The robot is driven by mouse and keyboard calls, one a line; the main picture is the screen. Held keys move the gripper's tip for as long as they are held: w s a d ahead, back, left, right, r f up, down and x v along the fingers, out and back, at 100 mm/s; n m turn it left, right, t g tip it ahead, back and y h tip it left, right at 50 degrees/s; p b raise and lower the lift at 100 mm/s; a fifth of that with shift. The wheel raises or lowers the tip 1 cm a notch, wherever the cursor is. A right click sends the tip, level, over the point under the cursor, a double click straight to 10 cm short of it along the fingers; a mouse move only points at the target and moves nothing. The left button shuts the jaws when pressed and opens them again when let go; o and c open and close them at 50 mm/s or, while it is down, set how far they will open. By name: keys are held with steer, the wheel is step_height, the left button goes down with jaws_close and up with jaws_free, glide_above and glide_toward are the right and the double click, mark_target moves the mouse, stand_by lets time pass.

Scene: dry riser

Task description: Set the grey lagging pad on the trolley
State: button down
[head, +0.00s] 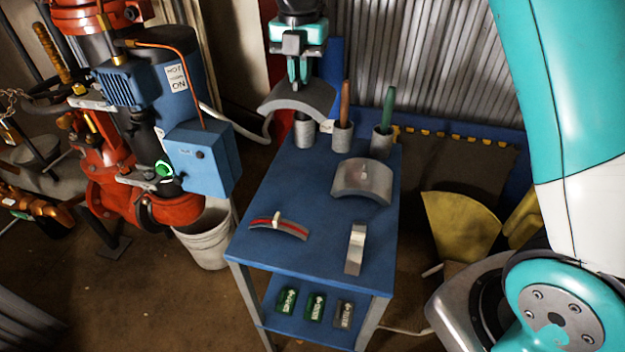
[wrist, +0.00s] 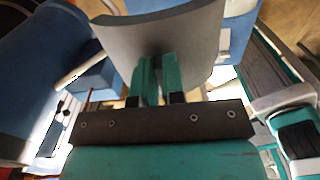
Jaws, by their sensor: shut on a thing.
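The grey lagging pad (head: 290,101), a curved shell, hangs arch-up from my gripper (head: 298,72) over the far left end of the blue trolley (head: 315,185). My gripper is shut on the pad's raised middle. In the wrist view the pad (wrist: 165,32) spans the space in front of the gripper's teal fingers (wrist: 158,78). In the head view the pad overlaps the top of a grey cup, and I cannot tell how large the gap between them is. A second grey curved pad (head: 362,181) with a small knob lies on the trolley's right side.
Grey cups stand along the trolley's far edge: one under the pad (head: 304,132), one with a brown handle (head: 342,137), one with a green handle (head: 381,143). A red-striped curved piece (head: 279,226) and a narrow pale arch (head: 356,249) lie nearer. The trolley top's middle is clear.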

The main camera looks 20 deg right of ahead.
mark_target(303, 97)
step_height(303, 97, down, 20)
steer(key=shift+r+p, duration=0.15)
steer(key=shift+p, duration=0.4)
steer(key=c, duration=1.2)
jaws_free()
steer(key=s+r+m, duration=0.1)
steer(key=r, duration=0.4)
steer(key=s+a+r+m, duration=0.1)
steer(key=s+r, duration=0.1)
steer(key=r, duration=0.3)
steer(key=s+r+m+b, duration=0.1)
steer(key=s+r+m, duration=0.1)
steer(key=r, duration=0.4)
steer(key=shift+a+y, duration=0.25)
steer(key=shift+y, duration=0.15)
steer(key=s+a+r+m+y, duration=0.1)
steer(key=s+a+r+m, duration=0.1)
steer(key=s+m, duration=0.7)
steer(key=s+a+r+m+y, duration=0.2)
steer(key=s+m, duration=0.6)
steer(key=s, duration=1)
steer(key=shift+s+r+m, duration=0.2)
steer(key=shift+r+m, duration=0.2)
steer(key=shift+r, duration=0.3)
